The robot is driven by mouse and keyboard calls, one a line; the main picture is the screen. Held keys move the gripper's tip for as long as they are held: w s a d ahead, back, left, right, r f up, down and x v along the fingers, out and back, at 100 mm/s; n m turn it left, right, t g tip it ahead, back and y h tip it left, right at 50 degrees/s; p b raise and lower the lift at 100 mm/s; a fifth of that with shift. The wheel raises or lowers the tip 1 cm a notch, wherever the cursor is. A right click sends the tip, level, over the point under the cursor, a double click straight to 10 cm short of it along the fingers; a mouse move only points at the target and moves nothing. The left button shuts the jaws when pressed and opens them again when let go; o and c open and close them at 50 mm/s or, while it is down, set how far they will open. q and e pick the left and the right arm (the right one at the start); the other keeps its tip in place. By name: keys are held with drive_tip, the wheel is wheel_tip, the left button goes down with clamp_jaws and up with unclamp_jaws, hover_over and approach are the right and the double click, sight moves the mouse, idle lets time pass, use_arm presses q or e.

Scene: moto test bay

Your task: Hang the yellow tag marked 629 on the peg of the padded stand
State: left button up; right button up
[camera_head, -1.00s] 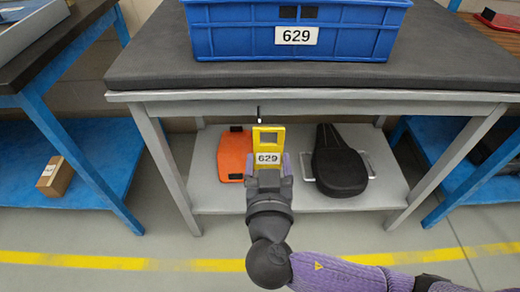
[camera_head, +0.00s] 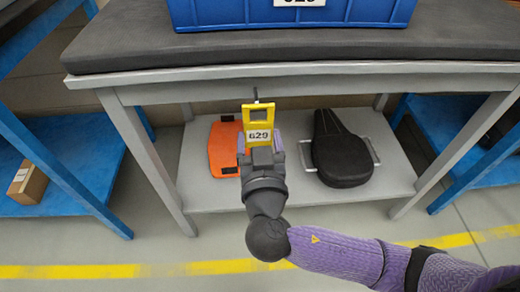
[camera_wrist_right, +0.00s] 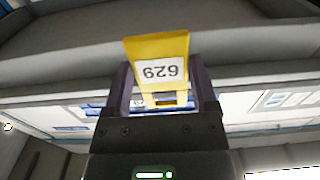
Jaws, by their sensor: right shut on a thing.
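The padded stand is a grey-framed table with a dark padded top (camera_head: 430,45). A small dark peg (camera_head: 255,95) shows just above the tag, below the tabletop's front edge. I cannot tell whether tag and peg touch. My left gripper is not in view.
A blue bin (camera_head: 375,12) labelled 629 stands on the padded top. On the lower shelf (camera_head: 295,198) lie an orange piece (camera_head: 222,152) and a black seat-like pad (camera_head: 340,155). Blue-framed benches stand either side, the left one with a cardboard box (camera_head: 28,183).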

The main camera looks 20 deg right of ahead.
drive_tip(key=shift+b+x, duration=0.35)
drive_tip(key=shift+x, duration=1.15)
drive_tip(key=shift+w+d+f+b, duration=0.2)
drive_tip(key=shift+w+f+b, duration=0.35)
drive_tip(key=shift+w, duration=0.1)
drive_tip(key=shift+f, duration=0.1)
drive_tip(key=shift+w, duration=0.1)
